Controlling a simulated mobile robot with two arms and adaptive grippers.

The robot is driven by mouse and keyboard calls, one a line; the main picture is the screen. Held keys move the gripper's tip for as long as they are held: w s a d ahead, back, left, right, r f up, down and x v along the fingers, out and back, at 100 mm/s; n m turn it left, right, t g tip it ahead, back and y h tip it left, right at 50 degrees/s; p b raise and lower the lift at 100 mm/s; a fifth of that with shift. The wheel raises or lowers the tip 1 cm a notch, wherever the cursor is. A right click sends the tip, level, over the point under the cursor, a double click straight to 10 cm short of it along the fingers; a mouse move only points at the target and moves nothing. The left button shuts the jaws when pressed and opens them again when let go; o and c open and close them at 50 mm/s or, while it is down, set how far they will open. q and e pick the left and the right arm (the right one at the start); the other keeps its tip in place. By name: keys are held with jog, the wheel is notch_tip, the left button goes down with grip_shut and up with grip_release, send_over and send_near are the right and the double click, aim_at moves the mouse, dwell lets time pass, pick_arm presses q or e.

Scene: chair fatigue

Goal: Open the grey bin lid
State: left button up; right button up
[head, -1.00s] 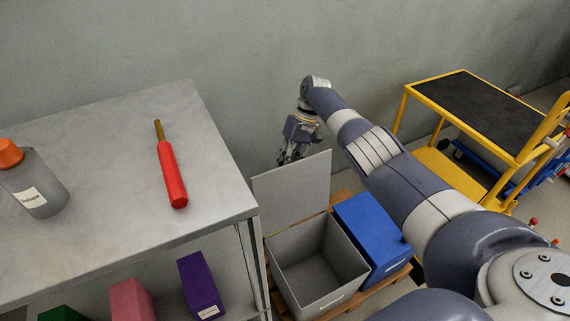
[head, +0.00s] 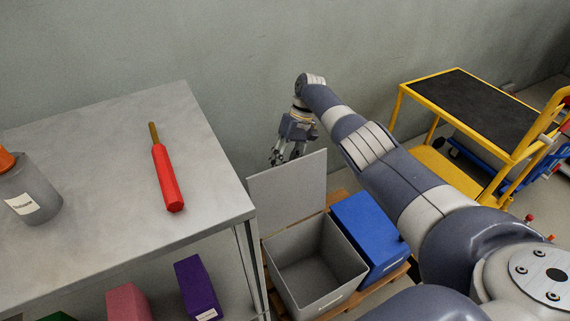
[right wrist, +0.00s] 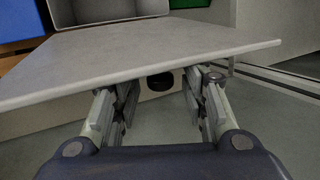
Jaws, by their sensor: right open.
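The grey bin (head: 314,268) stands on a wooden pallet with its top open, and its inside looks empty. Its grey lid (head: 288,186) stands raised, roughly upright, at the bin's back edge. My right gripper (head: 285,158) is just behind the lid's top edge, with its fingers apart. In the right wrist view the lid (right wrist: 140,55) spans the picture beyond the open fingers (right wrist: 160,100), and nothing is held between them. The fingertips are partly hidden by the lid there, so I cannot tell whether they touch it. My left gripper is out of view.
A blue bin (head: 368,236) with its lid closed stands right of the grey bin on the pallet (head: 338,197). A metal table (head: 110,150) on the left holds a red tool (head: 167,180) and a bottle (head: 32,190). A yellow cart (head: 470,120) stands at the right.

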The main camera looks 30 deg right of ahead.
jog(key=s+v, duration=0.1)
jog(key=v, duration=0.6)
jog(key=shift+w+r, duration=0.2)
jog(key=shift+w, duration=0.35)
